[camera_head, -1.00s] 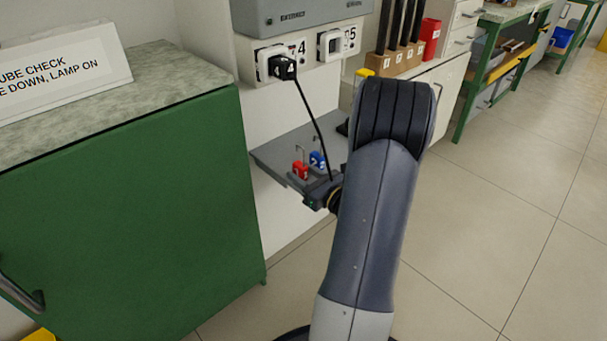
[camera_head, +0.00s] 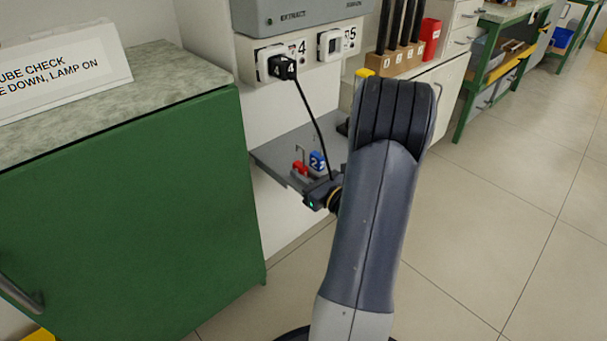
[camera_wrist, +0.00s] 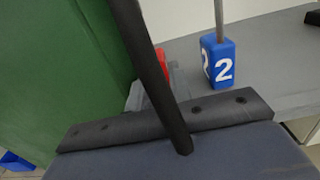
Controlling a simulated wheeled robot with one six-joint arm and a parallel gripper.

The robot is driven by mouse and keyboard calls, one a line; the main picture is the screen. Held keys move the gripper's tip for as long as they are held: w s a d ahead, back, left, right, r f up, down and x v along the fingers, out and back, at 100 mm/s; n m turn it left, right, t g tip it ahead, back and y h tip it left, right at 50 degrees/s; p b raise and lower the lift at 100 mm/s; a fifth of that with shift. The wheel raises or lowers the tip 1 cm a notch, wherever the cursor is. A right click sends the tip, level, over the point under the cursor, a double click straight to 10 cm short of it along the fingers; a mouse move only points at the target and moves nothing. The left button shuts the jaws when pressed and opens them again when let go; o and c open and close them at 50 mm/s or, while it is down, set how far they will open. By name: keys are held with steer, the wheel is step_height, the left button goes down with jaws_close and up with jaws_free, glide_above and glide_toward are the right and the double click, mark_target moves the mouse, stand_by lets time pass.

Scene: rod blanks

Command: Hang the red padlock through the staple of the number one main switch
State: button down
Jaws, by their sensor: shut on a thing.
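The red padlock (camera_head: 300,167) is at the grey shelf, its thin shackle pointing up. My gripper (camera_head: 301,178) is shut on its body, and the fingers cover much of it. In the wrist view only a red strip of the padlock (camera_wrist: 157,65) shows beside a grey finger, behind a black diagonal bar or cable. The blue padlock marked 2 (camera_head: 318,162) stands upright just to the right. It also shows in the wrist view (camera_wrist: 219,66), apart from the fingers. I see no number one main switch or staple.
The grey shelf (camera_head: 270,156) adjoins a green cabinet (camera_head: 130,210) on the left. Open floor (camera_head: 490,230) lies right.

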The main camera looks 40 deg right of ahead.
mark_target(304, 166)
steer(key=shift+r+p, duration=1.1)
steer(key=shift+r, duration=0.45)
